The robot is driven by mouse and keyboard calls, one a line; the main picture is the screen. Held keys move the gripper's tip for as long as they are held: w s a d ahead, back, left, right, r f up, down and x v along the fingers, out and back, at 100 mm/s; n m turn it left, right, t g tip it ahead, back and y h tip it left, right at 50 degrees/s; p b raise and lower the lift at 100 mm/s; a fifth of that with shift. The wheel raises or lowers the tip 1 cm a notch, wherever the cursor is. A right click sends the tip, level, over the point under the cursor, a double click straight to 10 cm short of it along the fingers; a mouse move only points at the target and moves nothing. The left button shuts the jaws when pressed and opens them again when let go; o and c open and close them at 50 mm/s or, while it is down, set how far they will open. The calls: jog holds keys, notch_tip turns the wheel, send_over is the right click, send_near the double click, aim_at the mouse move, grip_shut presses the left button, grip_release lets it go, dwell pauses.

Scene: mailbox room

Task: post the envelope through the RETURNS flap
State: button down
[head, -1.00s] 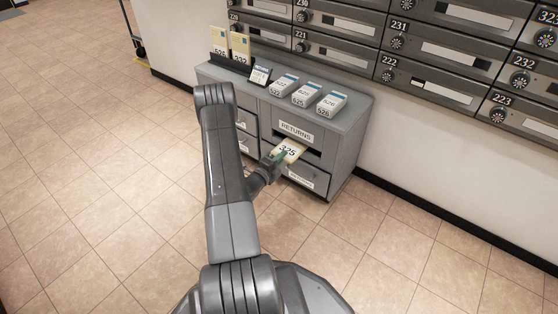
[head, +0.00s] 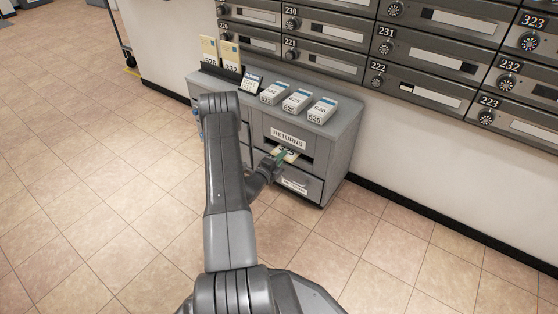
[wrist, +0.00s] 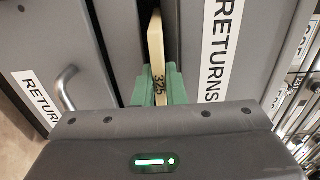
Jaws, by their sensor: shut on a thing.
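My gripper (head: 276,161) is shut on the cream envelope (head: 287,152), marked 325, at the front of the grey cabinet. In the wrist view the green fingertips (wrist: 158,88) clasp the envelope (wrist: 155,42) on both sides. The RETURNS label (head: 288,138) sits on the panel just above the dark RETURNS opening (head: 306,156). The envelope's far end reaches into this opening, and its near part shows outside. How deep it goes is hidden. The large RETURNS label also shows in the wrist view (wrist: 220,50), beside the dark gap.
A lower drawer (head: 305,183) with a label and handle is below the opening. Numbered mailboxes (head: 410,50) line the wall. The tiled floor (head: 100,190) is clear.

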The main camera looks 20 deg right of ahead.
jog(key=shift+x, duration=2)
jog(key=c, duration=1.4)
grip_release()
jog(key=shift+c, duration=0.2)
jog(key=shift+v, duration=1.15)
jog(key=shift+o, duration=0.2)
jog(key=shift+v, duration=3.4)
